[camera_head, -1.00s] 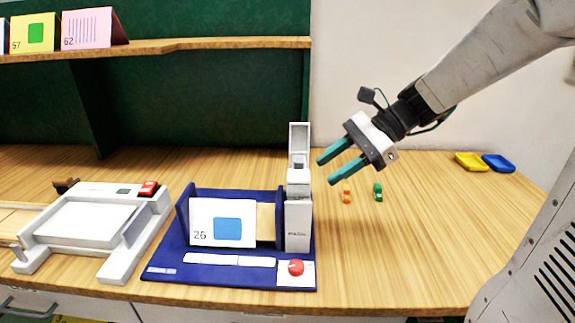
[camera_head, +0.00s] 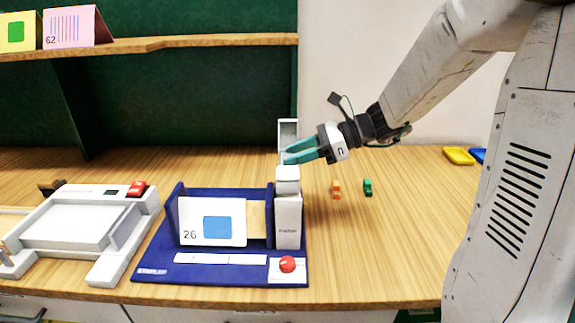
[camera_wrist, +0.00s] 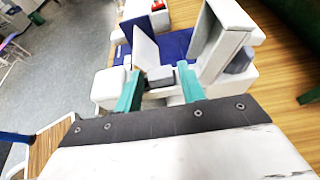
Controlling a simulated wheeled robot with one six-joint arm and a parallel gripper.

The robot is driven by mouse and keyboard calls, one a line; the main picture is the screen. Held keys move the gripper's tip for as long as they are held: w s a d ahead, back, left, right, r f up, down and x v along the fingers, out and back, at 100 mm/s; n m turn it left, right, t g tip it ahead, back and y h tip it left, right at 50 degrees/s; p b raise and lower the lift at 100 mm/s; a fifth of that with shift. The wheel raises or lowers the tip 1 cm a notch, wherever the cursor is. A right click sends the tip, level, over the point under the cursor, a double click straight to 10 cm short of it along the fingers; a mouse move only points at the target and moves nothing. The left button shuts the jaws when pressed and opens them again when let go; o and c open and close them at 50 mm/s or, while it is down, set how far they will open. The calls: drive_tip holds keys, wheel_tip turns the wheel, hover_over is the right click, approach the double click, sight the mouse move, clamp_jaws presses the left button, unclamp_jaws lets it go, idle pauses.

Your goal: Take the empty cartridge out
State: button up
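The white tower (camera_head: 288,220) stands at the right end of a blue-based device (camera_head: 215,266), with its upright lid (camera_head: 288,130) raised. My gripper (camera_head: 285,157) is just above the tower's top, in front of the raised lid, fingers pointing left. In the wrist view its two teal fingers (camera_wrist: 160,76) are apart, over the tower's open top. A small dark, brownish piece (camera_wrist: 160,73) shows between the fingertips. I cannot tell whether it is the empty cartridge, or whether the fingers touch it. A grey block (camera_wrist: 240,61) sits inside the raised lid.
Small orange (camera_head: 336,189) and green (camera_head: 368,187) pieces lie on the table right of the tower. A card marked 26 (camera_head: 212,221) stands in the device. A red knob (camera_head: 287,264) is at its front. A white machine (camera_head: 75,222) stands left. Yellow (camera_head: 459,156) and blue trays are far right.

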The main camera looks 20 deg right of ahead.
drive_tip(key=c, duration=0.7)
drive_tip(key=shift+c, duration=0.2)
